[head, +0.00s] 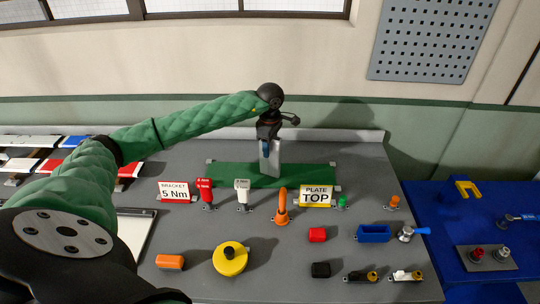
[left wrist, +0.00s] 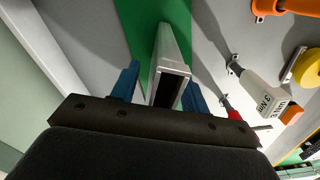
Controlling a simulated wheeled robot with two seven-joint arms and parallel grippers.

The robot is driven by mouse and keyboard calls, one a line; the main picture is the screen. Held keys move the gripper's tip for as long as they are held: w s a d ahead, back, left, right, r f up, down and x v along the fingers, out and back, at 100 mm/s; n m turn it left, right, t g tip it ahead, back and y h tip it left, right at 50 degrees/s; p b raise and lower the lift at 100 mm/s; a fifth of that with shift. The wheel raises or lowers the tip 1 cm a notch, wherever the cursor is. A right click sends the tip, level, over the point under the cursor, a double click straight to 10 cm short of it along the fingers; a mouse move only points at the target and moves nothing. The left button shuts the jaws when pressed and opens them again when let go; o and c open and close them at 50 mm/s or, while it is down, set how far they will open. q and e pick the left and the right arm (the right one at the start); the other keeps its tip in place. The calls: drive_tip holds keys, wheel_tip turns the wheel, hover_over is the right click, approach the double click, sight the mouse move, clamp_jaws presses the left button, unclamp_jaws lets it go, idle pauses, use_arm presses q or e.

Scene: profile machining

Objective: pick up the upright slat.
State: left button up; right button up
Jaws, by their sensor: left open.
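The upright slat (head: 271,158) is a light grey, hollow profile standing on the green mat (head: 310,176) near the back of the table. In the left wrist view the slat (left wrist: 172,50) shows its open top end, dark inside. My left gripper (head: 266,146) is above and around the top of the slat. Its two blue fingers (left wrist: 160,88) are open, one on each side of the slat, with a visible gap at least on the left side. My right gripper is in neither view.
A white-handled driver (head: 242,190), a red driver (head: 205,190) and an orange tool (head: 282,203) stand in front of the mat. Signs (head: 175,192) (head: 316,196) stand there too. A yellow round thing (head: 231,259) and several small blocks lie nearer. A blue table (head: 460,225) is at right.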

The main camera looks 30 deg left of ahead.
use_arm(q)
clamp_jaws()
idle(0.4)
